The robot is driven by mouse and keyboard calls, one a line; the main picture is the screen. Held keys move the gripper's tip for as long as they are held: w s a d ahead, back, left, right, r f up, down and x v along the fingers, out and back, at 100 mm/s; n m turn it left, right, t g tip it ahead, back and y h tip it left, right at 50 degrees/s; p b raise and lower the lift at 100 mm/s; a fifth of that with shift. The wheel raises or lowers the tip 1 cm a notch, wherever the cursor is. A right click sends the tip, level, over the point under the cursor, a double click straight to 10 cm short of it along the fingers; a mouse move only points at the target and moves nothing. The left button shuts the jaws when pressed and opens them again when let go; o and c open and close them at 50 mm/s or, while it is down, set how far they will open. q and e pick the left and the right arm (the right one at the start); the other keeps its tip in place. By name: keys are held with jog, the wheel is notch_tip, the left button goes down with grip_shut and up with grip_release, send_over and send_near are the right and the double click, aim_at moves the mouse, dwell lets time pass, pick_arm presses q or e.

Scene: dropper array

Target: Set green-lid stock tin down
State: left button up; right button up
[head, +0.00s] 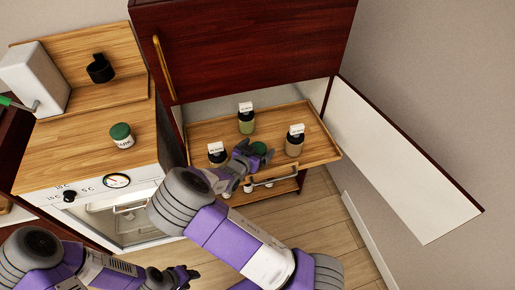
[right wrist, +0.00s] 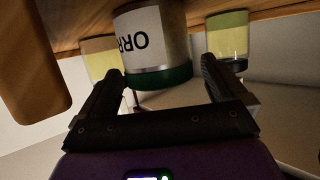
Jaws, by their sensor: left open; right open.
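A green-lid tin (head: 259,148) stands on the wooden pull-out shelf (head: 210,131), mostly hidden behind my right gripper (head: 250,158). In the right wrist view, a white tin with a dark green lid (right wrist: 158,78) and black letters shows upside down, just beyond my open fingers (right wrist: 160,85). The fingers lie to either side of it; I cannot tell if they touch it. Another green-lid white tin (head: 122,136) stands upright on the wooden counter. My left gripper (head: 182,276) is open and empty, low in the head view, away from both tins.
Several labelled jars share the shelf: one at the back (head: 246,121), one at right (head: 294,143), one at left (head: 217,153). A dark red cabinet panel (head: 250,45) overhangs it. A black container (head: 100,69) and a white box (head: 35,78) stand at left.

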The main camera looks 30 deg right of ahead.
jog(key=p+v, duration=0.3)
jog(key=v, duration=0.8)
jog(key=shift+s+a+r, duration=0.1)
jog(key=shift+s+a, duration=0.15)
jog(key=shift+a, duration=0.05)
